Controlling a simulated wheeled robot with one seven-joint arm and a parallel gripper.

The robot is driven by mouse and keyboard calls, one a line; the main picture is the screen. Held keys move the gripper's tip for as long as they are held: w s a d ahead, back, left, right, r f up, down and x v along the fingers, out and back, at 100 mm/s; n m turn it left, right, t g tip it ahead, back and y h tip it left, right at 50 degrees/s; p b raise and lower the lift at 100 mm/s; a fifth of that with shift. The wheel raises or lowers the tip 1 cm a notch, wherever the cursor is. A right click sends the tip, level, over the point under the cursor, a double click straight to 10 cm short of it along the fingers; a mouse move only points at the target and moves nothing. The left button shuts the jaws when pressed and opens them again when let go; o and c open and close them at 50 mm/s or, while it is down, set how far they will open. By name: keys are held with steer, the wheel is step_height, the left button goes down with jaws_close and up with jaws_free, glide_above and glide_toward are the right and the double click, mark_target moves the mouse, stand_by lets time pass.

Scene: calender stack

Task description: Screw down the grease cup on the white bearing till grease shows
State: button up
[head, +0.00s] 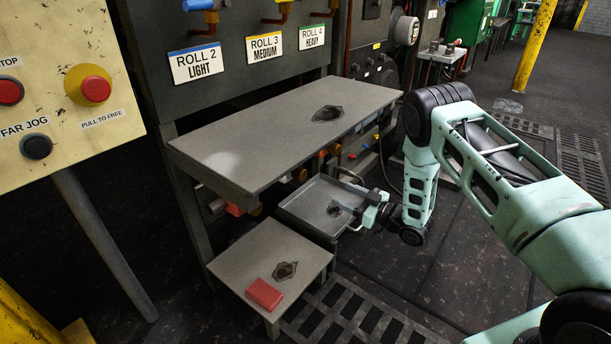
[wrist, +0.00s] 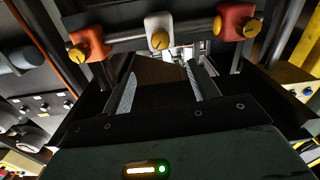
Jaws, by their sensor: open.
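The white bearing (wrist: 158,22) sits on a dark rail near the top of the wrist view, between two red-orange bearings. Its brass grease cup (wrist: 160,41) faces my camera; I see no grease on it. My gripper (wrist: 163,88) is open, with its two fingers apart and nothing between them. The cup appears beyond the fingertips, roughly in line with the gap and not touched. In the head view my gripper (head: 345,209) is low, by the grey tray under the shelf. There I cannot make out the white bearing.
Red-orange bearings with brass cups flank the white one at left (wrist: 88,42) and right (wrist: 236,22). In the head view, a grey shelf (head: 240,150) overhangs the area. A grey tray (head: 297,207) and a low stand (head: 245,258) with a red block (head: 264,294) are close by.

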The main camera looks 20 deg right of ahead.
mark_target(304, 175)
steer(key=shift+f, duration=0.1)
stand_by(0.3)
steer(key=w+a+n+b, duration=0.2)
steer(key=w+a+b, duration=0.1)
steer(key=w, duration=0.1)
steer(key=w+a+n+b, duration=0.2)
steer(key=w+a+b, duration=0.2)
steer(key=w, duration=0.1)
steer(key=w+a+n+h+b, duration=0.1)
steer(key=w+a+n+b, duration=0.1)
steer(key=w, duration=0.3)
steer(key=shift+a+r+n+b, duration=0.15)
steer(key=shift+a+r+b, duration=0.05)
steer(key=shift+a+b, duration=0.2)
steer(key=shift+a+r+n+b, duration=0.15)
steer(key=shift+a+b, duration=0.1)
steer(key=shift+a, duration=0.25)
steer(key=c, duration=1)
